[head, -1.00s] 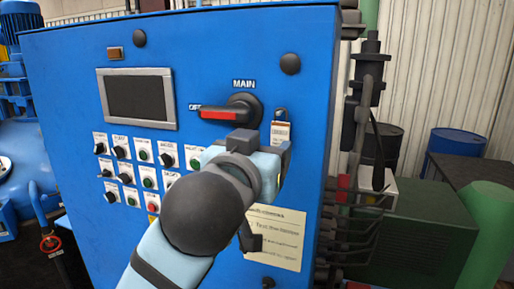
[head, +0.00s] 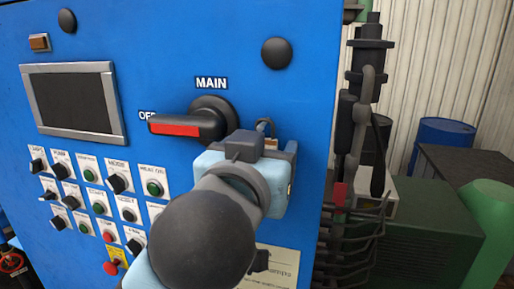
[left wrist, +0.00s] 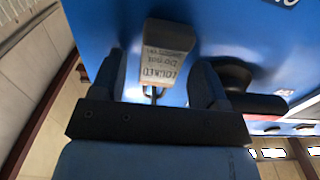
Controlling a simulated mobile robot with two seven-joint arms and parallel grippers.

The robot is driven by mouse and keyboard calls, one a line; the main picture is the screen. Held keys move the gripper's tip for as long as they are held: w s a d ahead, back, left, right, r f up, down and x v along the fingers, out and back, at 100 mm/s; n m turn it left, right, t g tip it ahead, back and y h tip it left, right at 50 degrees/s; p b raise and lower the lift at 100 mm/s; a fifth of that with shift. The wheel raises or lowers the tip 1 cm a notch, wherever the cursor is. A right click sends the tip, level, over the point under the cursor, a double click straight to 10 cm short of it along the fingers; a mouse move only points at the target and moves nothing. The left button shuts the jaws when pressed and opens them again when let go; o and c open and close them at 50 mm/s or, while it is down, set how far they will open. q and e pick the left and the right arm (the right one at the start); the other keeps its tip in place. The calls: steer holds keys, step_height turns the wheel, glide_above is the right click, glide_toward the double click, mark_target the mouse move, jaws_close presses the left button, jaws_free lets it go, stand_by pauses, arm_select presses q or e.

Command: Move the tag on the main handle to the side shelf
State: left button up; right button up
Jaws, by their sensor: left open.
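The main handle (head: 190,126), black with a red front strip, points left below the MAIN label on the blue cabinet. The pale tag (left wrist: 165,52) shows printed lettering in the left wrist view, with a thin metal loop at its lower end. In the head view only a small part of it shows (head: 266,127), just right of the handle; my gripper hides the rest. My left gripper (left wrist: 158,80) is open, with one finger on each side of the tag and loop. I cannot tell whether they touch. My right gripper is not in view.
A dark wire rack (head: 350,240), perhaps the side shelf, is on the cabinet's right side, below dark pipework (head: 362,90). Buttons and knobs (head: 100,200) fill the panel at lower left, below a screen (head: 72,100). A green box (head: 425,225) stands at right.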

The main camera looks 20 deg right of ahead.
arm_select(q)
steer(key=shift+w+d, duration=0.1)
steer(key=shift+w, duration=0.05)
steer(key=c, duration=1)
steer(key=shift+r, duration=0.45)
steer(key=shift+s, duration=0.25)
steer(key=shift+v, duration=2.7)
steer(key=shift+s+a, duration=0.1)
steer(key=shift+a, duration=0.1)
